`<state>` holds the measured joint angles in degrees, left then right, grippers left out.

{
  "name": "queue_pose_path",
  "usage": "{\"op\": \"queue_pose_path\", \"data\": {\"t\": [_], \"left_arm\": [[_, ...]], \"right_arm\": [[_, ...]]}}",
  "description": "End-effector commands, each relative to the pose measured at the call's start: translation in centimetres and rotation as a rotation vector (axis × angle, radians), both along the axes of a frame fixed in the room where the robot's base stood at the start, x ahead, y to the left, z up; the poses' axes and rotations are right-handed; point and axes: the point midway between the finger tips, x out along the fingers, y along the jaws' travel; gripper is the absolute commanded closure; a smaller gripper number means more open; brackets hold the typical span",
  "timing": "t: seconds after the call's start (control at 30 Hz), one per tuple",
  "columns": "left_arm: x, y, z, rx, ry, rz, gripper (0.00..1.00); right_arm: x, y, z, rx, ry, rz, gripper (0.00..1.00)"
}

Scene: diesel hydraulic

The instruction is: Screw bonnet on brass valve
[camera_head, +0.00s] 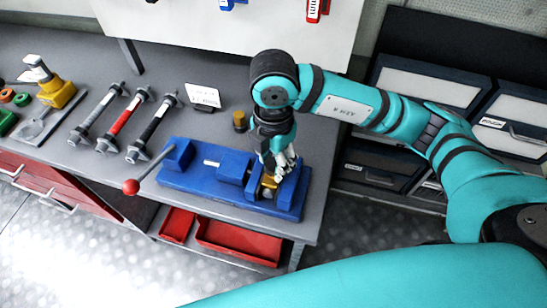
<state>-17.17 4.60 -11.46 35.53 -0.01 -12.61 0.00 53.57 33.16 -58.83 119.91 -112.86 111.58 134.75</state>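A blue vise (205,178) with a red-balled handle lies on the grey workbench. A brass part (268,184), apparently the valve, sits between its jaws at the right end, partly hidden by my gripper. My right gripper (277,172) points down directly above this part, its fingers at or very near it. The view is too small to show whether the fingers are shut on anything. A small brass cylinder (240,121) stands on the bench behind the vise; I cannot tell whether it is the bonnet. My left gripper is not in view.
Three long rods (124,118) with end fittings lie left of the vise. A white label card (203,95) stands behind. A yellow-based device (56,90) is at the far left. Red trays (238,240) sit under the bench; dark bins (432,90) stand at right.

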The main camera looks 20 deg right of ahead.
Motion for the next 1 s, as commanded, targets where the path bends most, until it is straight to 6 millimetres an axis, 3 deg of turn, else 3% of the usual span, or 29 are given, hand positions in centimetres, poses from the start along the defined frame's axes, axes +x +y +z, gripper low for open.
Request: {"op": "queue_pose_path", "data": {"t": [0.03, 0.17, 0.53, 1.0], "left_arm": [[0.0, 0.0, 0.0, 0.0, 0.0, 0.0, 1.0], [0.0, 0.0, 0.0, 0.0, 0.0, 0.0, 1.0], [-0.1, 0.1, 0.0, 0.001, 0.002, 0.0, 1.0], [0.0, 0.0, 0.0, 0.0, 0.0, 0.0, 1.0]], "right_arm": [[0.0, 0.0, 0.1, 0.0, 0.0, 0.0, 0.51], [0.0, 0.0, 0.1, 0.0, 0.0, 0.0, 0.36], [0.1, 0.0, 0.9, 0.001, -0.003, -0.001, 0.36], [0.1, 0.0, 9.7, -0.001, -0.005, 0.0, 0.36]]}}
